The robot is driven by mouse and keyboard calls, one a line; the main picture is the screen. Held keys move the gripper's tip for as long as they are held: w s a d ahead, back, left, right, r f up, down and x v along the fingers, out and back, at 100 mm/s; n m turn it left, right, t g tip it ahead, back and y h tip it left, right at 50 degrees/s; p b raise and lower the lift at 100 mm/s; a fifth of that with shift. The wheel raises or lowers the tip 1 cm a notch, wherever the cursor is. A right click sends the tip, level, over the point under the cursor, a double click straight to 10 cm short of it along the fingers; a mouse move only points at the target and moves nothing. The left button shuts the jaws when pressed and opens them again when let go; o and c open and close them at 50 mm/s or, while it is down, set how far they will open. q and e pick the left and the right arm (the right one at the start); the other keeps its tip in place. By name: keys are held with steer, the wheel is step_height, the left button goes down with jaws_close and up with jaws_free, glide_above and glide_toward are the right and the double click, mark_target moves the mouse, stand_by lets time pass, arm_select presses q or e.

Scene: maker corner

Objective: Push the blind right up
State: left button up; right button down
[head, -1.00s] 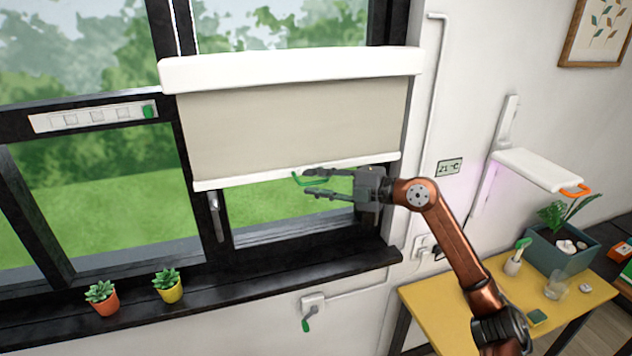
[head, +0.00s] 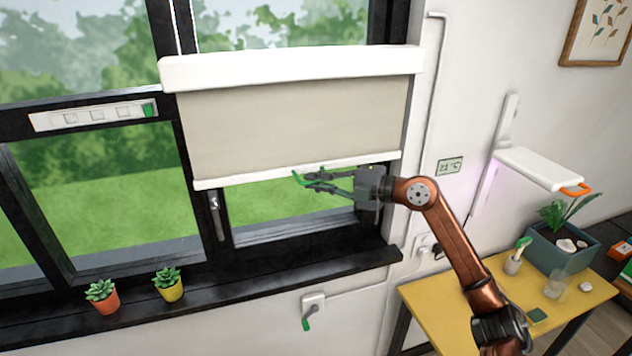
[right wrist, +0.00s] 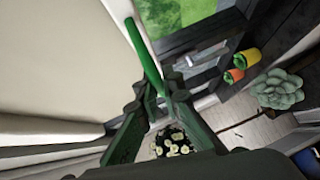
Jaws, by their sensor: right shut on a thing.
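The beige blind (head: 290,125) hangs partly down over the right window, below its white top box (head: 290,69). Its white bottom bar (head: 240,178) is above the sill, with open glass below. A green handle (head: 299,179) sits at the bottom bar. My right gripper (head: 308,180) is closed on this handle from the right. In the right wrist view the green handle (right wrist: 145,50) runs between the fingertips (right wrist: 160,92), and the blind (right wrist: 60,60) fills the left side. My left gripper is not in view.
Two potted succulents, one orange (head: 104,302) and one yellow (head: 173,291), stand on the dark sill (head: 240,285). A yellow table (head: 440,308) with a planter (head: 562,254) is at right, below a white lamp (head: 540,169). A window handle (head: 217,215) is left of the gripper.

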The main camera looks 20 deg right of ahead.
mark_target(316, 95)
step_height(316, 95, up, 22)
steer(key=p, duration=1.4)
steer(key=shift+p, duration=0.3)
steer(key=c, duration=2.3)
jaws_free()
steer(key=shift+o, duration=1.1)
steer(key=shift+d+f, duration=0.1)
steer(key=v, duration=1.2)
